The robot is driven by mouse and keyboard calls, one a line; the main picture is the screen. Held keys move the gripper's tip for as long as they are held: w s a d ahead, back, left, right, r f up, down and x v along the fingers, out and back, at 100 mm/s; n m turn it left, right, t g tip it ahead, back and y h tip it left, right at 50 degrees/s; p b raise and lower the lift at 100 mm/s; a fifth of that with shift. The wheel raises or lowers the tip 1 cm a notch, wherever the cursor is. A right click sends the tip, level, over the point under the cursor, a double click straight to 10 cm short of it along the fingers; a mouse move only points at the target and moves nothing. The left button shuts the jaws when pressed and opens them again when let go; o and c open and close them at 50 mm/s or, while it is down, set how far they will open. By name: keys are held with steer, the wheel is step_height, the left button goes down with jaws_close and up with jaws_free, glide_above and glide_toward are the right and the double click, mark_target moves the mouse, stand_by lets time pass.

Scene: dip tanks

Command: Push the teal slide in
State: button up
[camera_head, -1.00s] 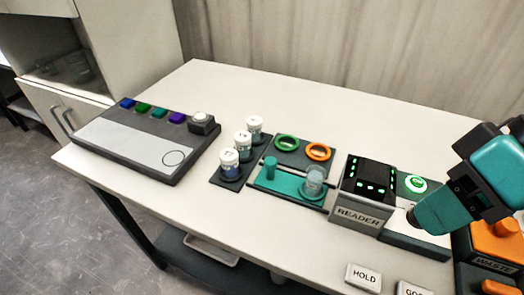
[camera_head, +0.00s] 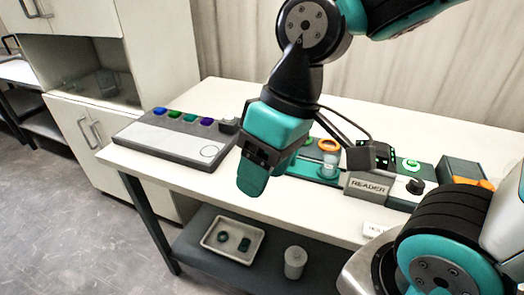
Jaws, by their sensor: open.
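The teal slide (camera_head: 304,169) lies in its dark base at the middle of the table, partly hidden behind my arm. Its upright post is hidden. A clear jar (camera_head: 329,168) stands at its right part, just in front of the orange ring (camera_head: 328,146) in this view. I cannot tell how far in the slide sits. My gripper (camera_head: 251,181) has teal fingers pointing down and is open and empty. It hangs in the picture to the left of the slide, near the table's front edge; its height is hard to judge.
The grey reader (camera_head: 367,185) stands right of the slide, beside a unit with a black knob (camera_head: 415,186). A button panel (camera_head: 176,138) is at the left. The white-capped vials are hidden. Below, a shelf holds a tray (camera_head: 206,240) and a white container (camera_head: 294,262).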

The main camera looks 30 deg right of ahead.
steer(key=w+d+m+h+p, duration=0.45)
steer(key=w+d+m, duration=0.85)
steer(key=w+d, duration=0.65)
steer(key=shift+y, duration=0.35)
steer(key=f, duration=0.5)
steer(key=f+p, duration=0.1)
steer(key=f, duration=0.5)
steer(key=d+f+p, duration=0.1)
steer(key=f, duration=0.4)
steer(key=shift+f, duration=0.35)
jaws_close()
